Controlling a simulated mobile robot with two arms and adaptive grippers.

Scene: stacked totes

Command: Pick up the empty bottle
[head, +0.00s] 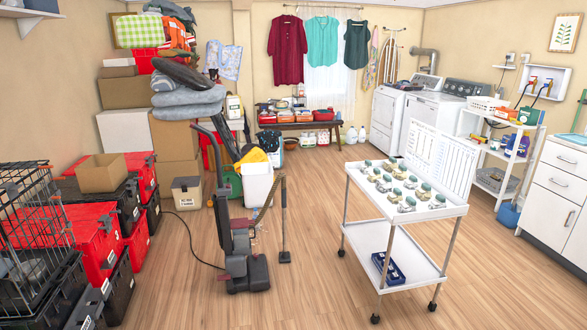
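I cannot tell which thing is the empty bottle. White jug-like bottles (352,135) stand on the floor between the bench and the washer. Small blue and white containers (518,144) that may be bottles are on the white shelf unit at the right. Whether any of them is empty cannot be seen. Neither of my grippers is in view.
A white cart (404,258) with small pale items stands right of centre. An upright vacuum (240,245) stands in the middle. Stacked red and black totes (97,240) and a wire cage (35,240) fill the left. Wood floor (300,305) is clear at front centre.

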